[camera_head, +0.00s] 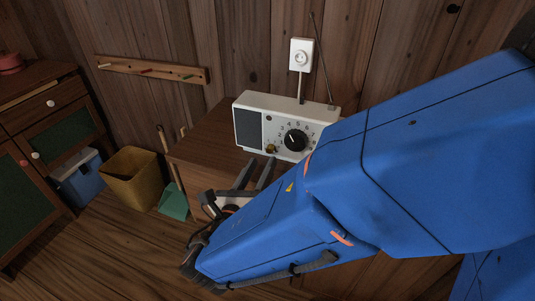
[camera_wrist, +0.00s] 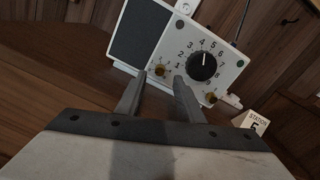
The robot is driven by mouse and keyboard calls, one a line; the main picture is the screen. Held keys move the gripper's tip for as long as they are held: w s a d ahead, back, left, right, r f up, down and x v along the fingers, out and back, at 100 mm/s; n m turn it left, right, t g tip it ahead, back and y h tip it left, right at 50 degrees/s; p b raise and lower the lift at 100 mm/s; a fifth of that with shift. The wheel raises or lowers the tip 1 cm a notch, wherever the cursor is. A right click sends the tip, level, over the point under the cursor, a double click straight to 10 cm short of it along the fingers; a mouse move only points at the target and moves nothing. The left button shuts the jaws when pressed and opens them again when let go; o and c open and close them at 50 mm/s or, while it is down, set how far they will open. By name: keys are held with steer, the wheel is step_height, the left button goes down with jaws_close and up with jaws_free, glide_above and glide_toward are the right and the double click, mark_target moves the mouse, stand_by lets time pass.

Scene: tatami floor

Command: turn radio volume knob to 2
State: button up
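The radio (camera_head: 253,107) is white with a dark speaker grille and stands on a wooden cabinet against the wall. Its large black knob (camera_head: 295,140) has numbers around it; its pointer mark leans up and left, seemingly near 3 or 4. The wrist view shows this knob (camera_wrist: 202,66) right of my fingers. A small brass knob (camera_wrist: 160,71) at the radio's lower left appears between my fingertips. Which knob is the volume one is not labelled legibly. My gripper (camera_head: 261,164) is open and empty in front of the radio; the wrist view shows its two fingers (camera_wrist: 160,77) apart.
A second brass knob (camera_wrist: 210,98) is at the radio's lower right, near a card reading STATION (camera_wrist: 256,123). A wall socket (camera_head: 301,54) and antenna are behind. A yellow bin (camera_head: 132,180), blue box (camera_head: 78,180) and green dustpan (camera_head: 174,203) stand left on the floor.

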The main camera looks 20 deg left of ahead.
mark_target(269, 151)
steer(key=shift+w+d, duration=0.1)
steer(key=shift+w, duration=2.3)
jaws_close()
